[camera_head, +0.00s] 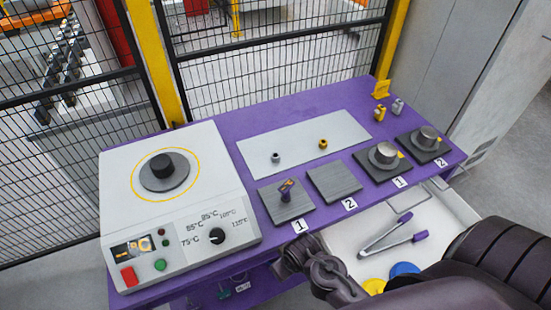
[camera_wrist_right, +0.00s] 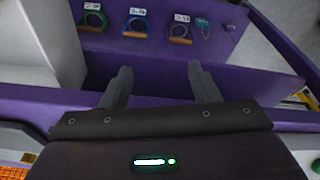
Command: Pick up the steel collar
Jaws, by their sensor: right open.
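A small steel-coloured collar (camera_head: 276,157) sits on the pale grey plate (camera_head: 258,144) on the purple bench, near the plate's front left. A similar brass-coloured collar (camera_head: 323,144) sits on the same plate to its right. My right gripper (camera_wrist_right: 160,80) is open and empty in the right wrist view, with its two fingers apart in front of the purple bench structure. In the head view my right arm reaches in from the lower right and ends in front of the bench, well away from the steel collar. My left gripper is not in view.
A white heater unit (camera_head: 222,244) stands at the left. Dark numbered pads (camera_head: 334,181) line the bench front, some holding parts. An open white drawer (camera_head: 447,200) holds tongs (camera_head: 393,234). Labelled tools (camera_wrist_right: 136,26) hang below. A mesh fence (camera_head: 270,80) stands behind.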

